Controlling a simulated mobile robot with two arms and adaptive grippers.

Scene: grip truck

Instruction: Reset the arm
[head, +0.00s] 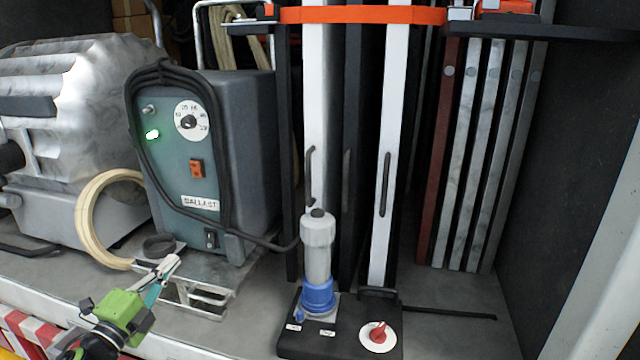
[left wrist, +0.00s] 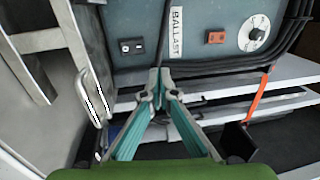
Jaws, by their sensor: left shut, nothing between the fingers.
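My left arm's green gripper (head: 166,270) is at the lower left of the head view. Its teal fingers point up and right, toward the lower front of the grey-green ballast box (head: 172,205). In the left wrist view the fingertips (left wrist: 158,84) meet, with nothing held between them. Behind them is the ballast box (left wrist: 205,35), with its label, orange switch and dial. Whether the fingertips touch the box or its metal stand is unclear. My right gripper is not in view.
A grey-and-blue plug (head: 318,260) stands on a black base beside a red knob (head: 378,335). A black cable loops round the box. A cream hose coil (head: 90,225) and a wrapped machine (head: 75,110) stand left. White upright panels (head: 383,150) stand right of the box.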

